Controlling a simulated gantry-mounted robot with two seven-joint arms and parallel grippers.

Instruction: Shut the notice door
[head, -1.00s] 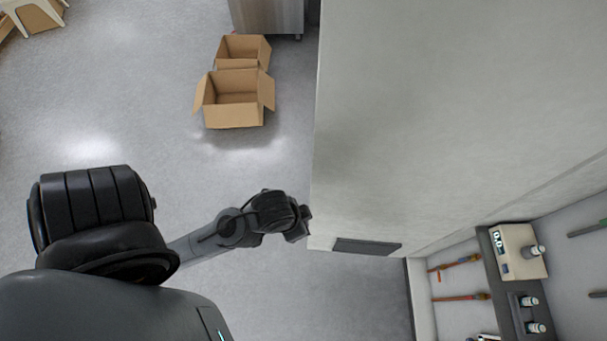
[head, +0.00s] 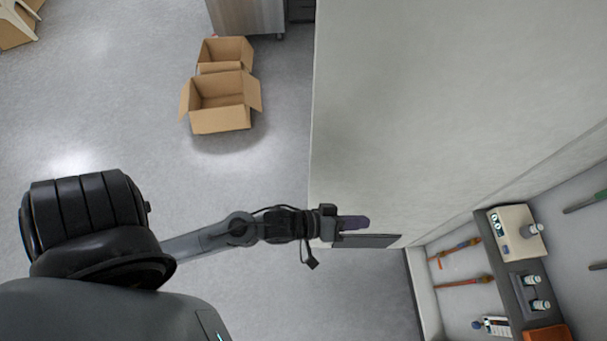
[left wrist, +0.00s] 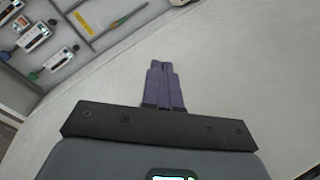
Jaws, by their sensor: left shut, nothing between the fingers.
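A large pale grey panel (head: 450,110), which I take to be the notice door, fills the upper right of the head view. The pale surface also fills much of the left wrist view (left wrist: 240,80). My left gripper (head: 356,222) has its purple fingers together and empty, over the panel's lower left corner, just above the dark plate. The fingers (left wrist: 165,83) also show shut in the left wrist view. I cannot tell whether they touch the panel. My right gripper is not in view.
Open cardboard boxes (head: 222,118) stand on the floor left of the panel, near a cabinet (head: 246,15). A wall board with instruments (head: 520,235) and tools is at the lower right. The floor below the panel is clear.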

